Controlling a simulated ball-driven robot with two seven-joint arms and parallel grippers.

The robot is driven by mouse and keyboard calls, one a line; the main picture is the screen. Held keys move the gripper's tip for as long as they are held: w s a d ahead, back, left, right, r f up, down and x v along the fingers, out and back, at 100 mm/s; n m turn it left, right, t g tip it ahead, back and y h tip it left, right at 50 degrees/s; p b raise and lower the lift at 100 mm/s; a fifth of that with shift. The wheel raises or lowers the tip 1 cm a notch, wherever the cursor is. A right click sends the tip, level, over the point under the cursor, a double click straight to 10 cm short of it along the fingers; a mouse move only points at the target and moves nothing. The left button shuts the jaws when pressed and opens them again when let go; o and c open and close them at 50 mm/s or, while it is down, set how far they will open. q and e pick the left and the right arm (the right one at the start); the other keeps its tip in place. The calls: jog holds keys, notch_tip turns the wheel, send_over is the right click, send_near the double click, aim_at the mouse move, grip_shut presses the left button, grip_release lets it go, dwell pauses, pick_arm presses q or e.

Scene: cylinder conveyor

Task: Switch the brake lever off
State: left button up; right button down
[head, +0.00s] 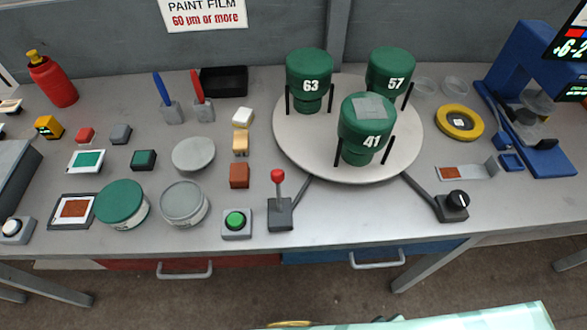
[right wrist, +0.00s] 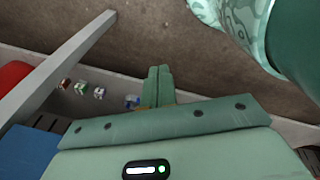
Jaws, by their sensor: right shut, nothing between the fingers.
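The brake lever is most likely the grey box with a short stick and red ball knob (head: 278,178), at the front edge of the bench in the head view. Its stick stands nearly upright. A dark rod runs from beside it to the round turntable (head: 290,140). My right gripper (right wrist: 158,72) shows in the right wrist view, its two green fingers shut together and empty. It points over the floor, apart from the lever, which is not visible in that view. My left gripper is not in view.
A green push button (head: 236,221) sits just left of the lever. A black rotary knob (head: 456,200) stands to the right. Three green cylinders, marked 63 (head: 309,75), 57 (head: 389,72) and 41 (head: 365,130), stand on the turntable. The bench (head: 340,215) is clear between lever and knob.

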jog(key=w+r+t, duration=0.2)
jog(key=w+r, duration=0.3)
jog(key=r, duration=0.5)
jog(key=w+r+t, duration=0.1)
jog(key=w+r, duration=0.4)
jog(key=r, duration=0.5)
jog(key=w+r+t, duration=0.2)
jog(key=w+r, duration=0.3)
jog(key=r, duration=0.4)
jog(key=w+a+r+m+y, duration=0.2)
jog(key=a+y, duration=0.1)
jog(key=a, duration=0.2)
jog(key=w+a+r+m+t+y, duration=0.1)
jog(key=w+a+m+y, duration=0.15)
jog(key=a, duration=0.35)
jog(key=w+a+r+m+y, duration=0.1)
jog(key=w+a+r+y, duration=0.1)
jog(key=a+y, duration=0.25)
jog(key=w+d+m+t+y, duration=0.1)
jog(key=w+m, duration=0.5)
jog(key=m, duration=0.6)
jog(key=shift+d+r+t, duration=0.2)
jog(key=shift+d+t, duration=0.35)
jog(key=shift+t, duration=0.05)
